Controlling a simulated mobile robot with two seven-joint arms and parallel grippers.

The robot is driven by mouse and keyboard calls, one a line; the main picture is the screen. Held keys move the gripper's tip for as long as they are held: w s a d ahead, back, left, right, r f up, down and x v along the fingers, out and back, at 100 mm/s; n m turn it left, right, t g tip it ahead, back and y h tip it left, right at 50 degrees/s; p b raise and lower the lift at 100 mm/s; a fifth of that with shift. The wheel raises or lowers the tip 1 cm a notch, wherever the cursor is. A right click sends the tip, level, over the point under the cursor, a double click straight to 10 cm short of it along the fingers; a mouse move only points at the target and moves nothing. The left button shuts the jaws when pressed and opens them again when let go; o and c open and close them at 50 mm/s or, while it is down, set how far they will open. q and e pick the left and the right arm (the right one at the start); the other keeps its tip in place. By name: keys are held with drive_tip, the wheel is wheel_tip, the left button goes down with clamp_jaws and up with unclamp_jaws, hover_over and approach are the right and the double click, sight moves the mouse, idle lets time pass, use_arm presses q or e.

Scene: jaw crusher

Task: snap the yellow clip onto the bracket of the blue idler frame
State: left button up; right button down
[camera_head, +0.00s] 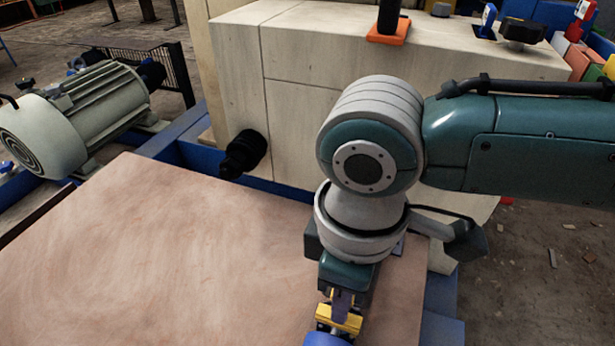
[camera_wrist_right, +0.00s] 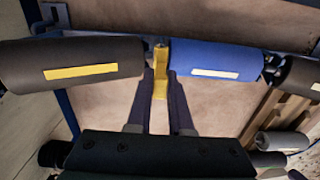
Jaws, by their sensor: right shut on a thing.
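My right gripper (camera_head: 342,298) is at the bottom of the head view, pointing down and shut on the yellow clip (camera_head: 340,318). In the right wrist view the clip (camera_wrist_right: 160,82) stands between the two dark fingers. Its far end is at the gap between a black roller with a yellow label (camera_wrist_right: 75,65) and a blue roller with a white label (camera_wrist_right: 212,60). Parts of the blue idler frame (camera_wrist_right: 68,112) show at the left. The bracket is not clearly visible, so I cannot tell whether the clip touches it. My left gripper is not in view.
A brown flat panel (camera_head: 160,260) lies below and left of my right arm. A pale crusher housing (camera_head: 320,110) with a black knob (camera_head: 243,153) stands behind it. A grey motor (camera_head: 85,115) is at the left. Another dark roller (camera_wrist_right: 298,76) is at the right.

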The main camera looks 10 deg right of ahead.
drive_tip(key=shift+f+b, duration=0.7)
drive_tip(key=shift+f, duration=0.65)
drive_tip(key=shift+r, duration=0.15)
drive_tip(key=shift+r+p, duration=0.95)
drive_tip(key=shift+p, duration=0.35)
idle(0.5)
drive_tip(key=shift+p, duration=0.5)
idle(0.4)
